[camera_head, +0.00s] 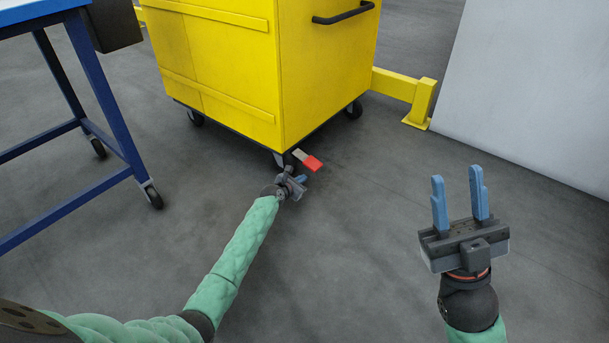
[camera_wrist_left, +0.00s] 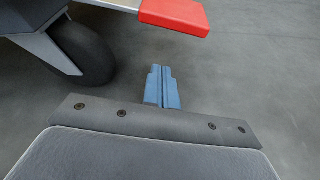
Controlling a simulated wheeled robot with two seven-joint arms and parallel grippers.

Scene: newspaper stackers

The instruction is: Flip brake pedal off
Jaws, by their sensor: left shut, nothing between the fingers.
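The brake pedal (camera_head: 312,163) has a red end and a pale metal arm, and sticks out from a caster at the near bottom corner of the yellow cart (camera_head: 230,70). In the left wrist view the red pedal (camera_wrist_left: 175,15) is at the top, with the dark caster wheel (camera_wrist_left: 85,52) to its left. My left gripper (camera_head: 300,180) is low by the floor, just in front of the pedal. Its blue fingers (camera_wrist_left: 162,87) are shut with nothing between them, below the pedal in the wrist view and apart from it. My right gripper (camera_head: 462,200) is open and empty, over bare floor.
A blue-legged table (camera_head: 100,90) on casters stands at the left. A yellow barrier (camera_head: 400,85) is behind the cart on the right, beside a pale panel (camera_head: 540,90). The grey floor between the cart and my right gripper is clear.

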